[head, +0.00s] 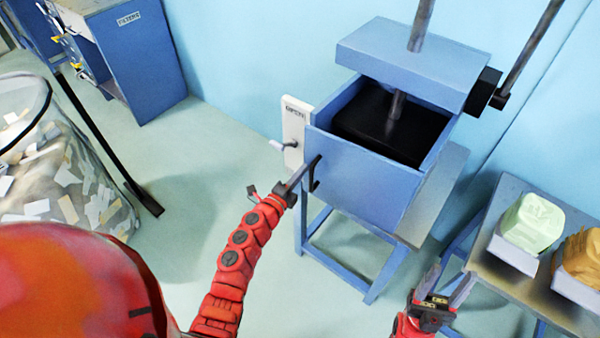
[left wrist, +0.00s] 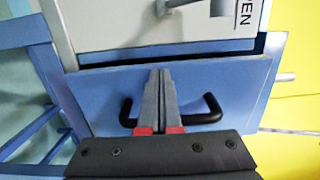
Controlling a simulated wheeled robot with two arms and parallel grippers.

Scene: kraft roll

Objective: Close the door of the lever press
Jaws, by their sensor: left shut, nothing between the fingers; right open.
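The lever press has a blue box with an open top and a black block inside, under a raised blue head (head: 415,62). Its blue door (head: 360,190) is at the front, with a black handle (head: 314,176). In the left wrist view the door (left wrist: 225,80) has a narrow dark gap along its edge beside a white plate (left wrist: 130,22). My left gripper (head: 316,160) is shut and empty, its fingers (left wrist: 160,75) lying between the ends of the handle (left wrist: 210,110); contact is unclear. My right gripper (head: 446,282) is open and empty, low at right.
The white plate (head: 295,120) with a small latch lever stands at the box's left edge. A blue side table (head: 510,285) with pale green and brown blocks is at right. A mesh bin (head: 50,170) of paper scraps and a blue cabinet (head: 140,60) are at left.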

